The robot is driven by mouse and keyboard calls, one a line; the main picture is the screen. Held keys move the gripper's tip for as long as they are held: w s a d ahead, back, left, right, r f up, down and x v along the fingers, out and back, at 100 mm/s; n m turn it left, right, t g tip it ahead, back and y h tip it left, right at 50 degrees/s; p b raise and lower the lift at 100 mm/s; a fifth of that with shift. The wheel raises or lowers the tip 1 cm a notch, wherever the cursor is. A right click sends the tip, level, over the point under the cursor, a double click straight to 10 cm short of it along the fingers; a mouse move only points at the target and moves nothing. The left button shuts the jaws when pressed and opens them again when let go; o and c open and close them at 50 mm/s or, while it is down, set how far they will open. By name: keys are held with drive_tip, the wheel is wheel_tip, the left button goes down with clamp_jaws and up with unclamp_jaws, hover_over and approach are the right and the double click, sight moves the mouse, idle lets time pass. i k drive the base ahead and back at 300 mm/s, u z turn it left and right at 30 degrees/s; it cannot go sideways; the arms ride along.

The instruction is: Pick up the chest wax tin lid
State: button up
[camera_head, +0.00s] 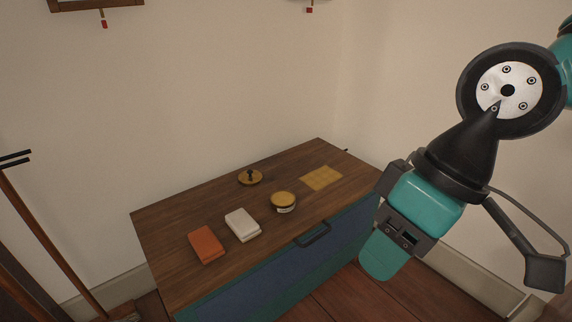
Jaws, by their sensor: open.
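A round, flat, brass-coloured disc with a dark knob (250,177) lies on the wooden chest top towards the back; its shape is that of a lid. A low round tin (283,202) with a golden-yellow top and a pale label stands in front and to the right of it, apart from it. I cannot tell whether the yellow top of the tin is wax or a cover. My gripper (388,253) is at the right, in front of the chest's right end. It is open, nothing shows in it, and it is well clear of the disc and the tin.
The chest (180,222) has a wooden top and a blue front with a dark handle (312,235). On it lie an orange block (206,245), a white block (242,225) and a yellow cloth (321,178). Walls stand behind. Poles lean at the left.

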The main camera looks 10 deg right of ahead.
sight(249, 178)
drive_tip(key=u, duration=0.25)
drive_tip(key=i, duration=0.95)
drive_tip(key=u, duration=0.7)
